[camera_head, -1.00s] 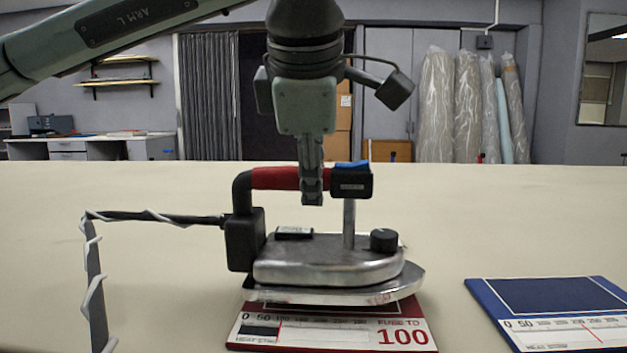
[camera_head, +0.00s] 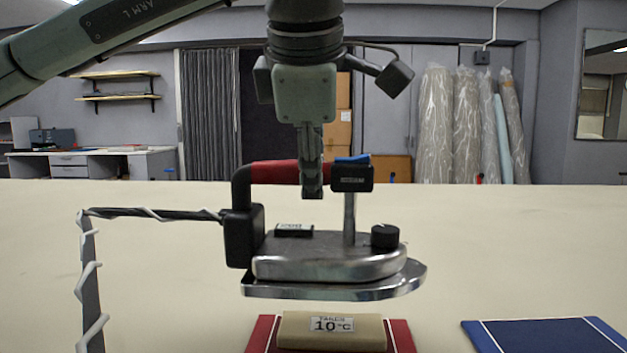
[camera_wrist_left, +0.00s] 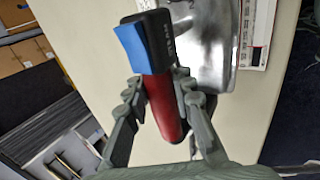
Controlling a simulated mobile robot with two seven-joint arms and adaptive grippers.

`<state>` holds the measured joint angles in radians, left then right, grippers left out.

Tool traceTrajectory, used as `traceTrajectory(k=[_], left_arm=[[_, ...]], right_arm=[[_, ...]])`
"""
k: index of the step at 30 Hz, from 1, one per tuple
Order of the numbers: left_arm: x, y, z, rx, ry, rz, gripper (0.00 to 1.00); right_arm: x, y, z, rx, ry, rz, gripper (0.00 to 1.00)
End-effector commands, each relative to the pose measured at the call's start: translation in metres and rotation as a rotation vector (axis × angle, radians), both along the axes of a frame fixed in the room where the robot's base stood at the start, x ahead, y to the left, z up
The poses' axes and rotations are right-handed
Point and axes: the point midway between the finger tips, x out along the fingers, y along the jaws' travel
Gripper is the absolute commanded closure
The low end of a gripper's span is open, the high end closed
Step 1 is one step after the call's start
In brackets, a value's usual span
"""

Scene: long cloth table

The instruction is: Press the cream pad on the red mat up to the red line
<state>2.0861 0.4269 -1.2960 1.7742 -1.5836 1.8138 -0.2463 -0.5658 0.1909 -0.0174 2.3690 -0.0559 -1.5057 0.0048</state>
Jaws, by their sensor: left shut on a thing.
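My left gripper (camera_head: 312,190) is shut on the red handle (camera_head: 275,174) of a silver iron (camera_head: 330,268) with a black knob and blue switch. In the left wrist view its fingers (camera_wrist_left: 160,100) close around the red handle (camera_wrist_left: 160,98). The iron hangs level, its soleplate apart from the cream pad (camera_head: 300,333) below. The pad, labelled 10 °C, lies on the red mat (camera_head: 262,335). The mat's near part, with its scale and red line, is below the head picture. A scale strip (camera_wrist_left: 257,35) shows small in the left wrist view. My right gripper is not in view.
A blue mat (camera_head: 545,336) lies to the right on the cream table (camera_head: 520,240). A stiff cord (camera_head: 150,214) runs from the iron's left end and bends down at the left. The table behind the iron is clear.

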Motion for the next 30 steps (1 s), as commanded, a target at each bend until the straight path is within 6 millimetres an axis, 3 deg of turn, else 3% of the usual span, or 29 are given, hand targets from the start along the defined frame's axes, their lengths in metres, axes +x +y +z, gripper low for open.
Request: traceTrajectory(k=[11, 23, 30], left_arm=[[0.000, 0.000, 0.010, -0.005, -0.008, 0.000, 1.00], [0.000, 0.000, 0.048, -0.004, -0.007, 0.001, 1.00], [0.000, 0.000, 0.063, -0.006, -0.008, 0.001, 1.00]], right_arm=[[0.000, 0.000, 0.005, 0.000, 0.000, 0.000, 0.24], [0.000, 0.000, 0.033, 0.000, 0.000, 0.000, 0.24], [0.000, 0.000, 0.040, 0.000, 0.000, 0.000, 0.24]])
